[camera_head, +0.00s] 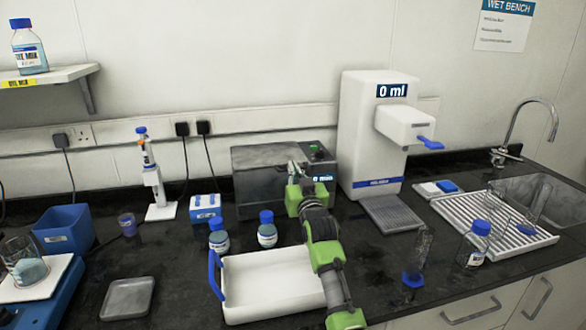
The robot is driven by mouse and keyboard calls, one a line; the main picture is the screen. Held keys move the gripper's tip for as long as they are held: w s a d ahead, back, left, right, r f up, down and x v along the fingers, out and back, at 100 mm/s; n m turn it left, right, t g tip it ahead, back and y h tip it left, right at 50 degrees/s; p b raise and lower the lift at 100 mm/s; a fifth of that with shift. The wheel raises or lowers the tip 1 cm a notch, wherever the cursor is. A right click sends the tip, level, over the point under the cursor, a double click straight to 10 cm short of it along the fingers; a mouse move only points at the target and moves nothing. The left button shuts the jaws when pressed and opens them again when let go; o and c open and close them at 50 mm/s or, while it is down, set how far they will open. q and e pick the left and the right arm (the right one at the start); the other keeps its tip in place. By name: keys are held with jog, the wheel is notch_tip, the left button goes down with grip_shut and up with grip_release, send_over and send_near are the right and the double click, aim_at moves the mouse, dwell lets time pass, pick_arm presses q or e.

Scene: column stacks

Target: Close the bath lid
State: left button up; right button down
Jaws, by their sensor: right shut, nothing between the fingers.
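The bath is a dark grey box (262,188) against the back wall, with a small display reading 0 and a control panel at its right. Its grey lid (265,155) shows at the top; I cannot tell whether it is fully down or partly raised. My right gripper (296,172) is shut and empty, with its fingertips in front of the bath's right half, close to the lid. I cannot tell whether they touch it. My arm and green gripper parts hide some of the bath's front right. My left gripper is not in view.
A white tray (262,286) with blue handles lies below the bath. Two blue-capped bottles (219,239) (267,232) stand between them. A white dispenser (366,135) stands close at the right. A pipette stand (155,185) and tube rack (206,208) are at the left.

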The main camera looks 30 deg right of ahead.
jog(key=shift+f, duration=0.25)
jog(key=shift+r, duration=0.1)
notch_tip(320, 180, up, 5)
jog(key=p, duration=0.4)
jog(key=f+b+v, duration=0.1)
jog(key=b+v, duration=0.2)
jog(key=v, duration=0.6)
jog(key=shift+s+r, duration=0.1)
